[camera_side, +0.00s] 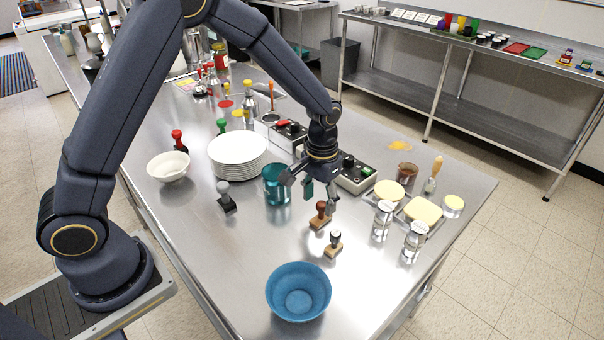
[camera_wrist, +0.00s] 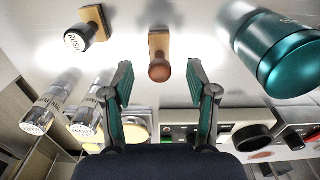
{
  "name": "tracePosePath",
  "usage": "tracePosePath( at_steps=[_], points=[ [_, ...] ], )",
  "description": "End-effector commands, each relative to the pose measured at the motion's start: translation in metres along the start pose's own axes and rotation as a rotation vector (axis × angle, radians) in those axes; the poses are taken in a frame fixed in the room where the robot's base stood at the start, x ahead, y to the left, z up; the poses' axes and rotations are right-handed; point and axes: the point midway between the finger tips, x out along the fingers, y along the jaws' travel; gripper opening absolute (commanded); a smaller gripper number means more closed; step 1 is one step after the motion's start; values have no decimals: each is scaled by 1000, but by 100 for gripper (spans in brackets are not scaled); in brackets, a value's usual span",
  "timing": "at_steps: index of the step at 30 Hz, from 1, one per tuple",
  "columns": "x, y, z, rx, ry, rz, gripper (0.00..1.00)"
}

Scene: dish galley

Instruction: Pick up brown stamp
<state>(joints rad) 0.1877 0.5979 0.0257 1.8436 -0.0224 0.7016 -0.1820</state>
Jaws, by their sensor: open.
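The brown stamp (camera_side: 320,214), with a dark brown knob handle on a wooden block, stands upright on the steel table. In the wrist view the brown stamp (camera_wrist: 159,68) shows just beyond the fingertips, about centred between them. My gripper (camera_side: 320,196) is open and empty above and close to the stamp. Its two green-padded fingers also show in the wrist view (camera_wrist: 158,80), spread on either side of the stamp's line. No contact with the stamp is visible.
A black-knobbed stamp (camera_side: 334,245) stands close in front. A teal canister (camera_side: 276,186) stands left of the gripper, a control box (camera_side: 355,176) behind. Glass jars (camera_side: 382,222) stand to the right. A blue bowl (camera_side: 298,291) is near the front; bare table lies around it.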

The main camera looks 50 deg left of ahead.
Motion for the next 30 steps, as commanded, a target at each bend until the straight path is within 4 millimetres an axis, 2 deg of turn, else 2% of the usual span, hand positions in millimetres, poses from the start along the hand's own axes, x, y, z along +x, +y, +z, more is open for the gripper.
tracePosePath(
  at_steps=[12,20,30],
  points=[
    [51,1,-8,-1,-1,0,58],
    [53,1,-9,0,2,1,58],
    [53,1,-9,0,2,0,23]
  ],
)
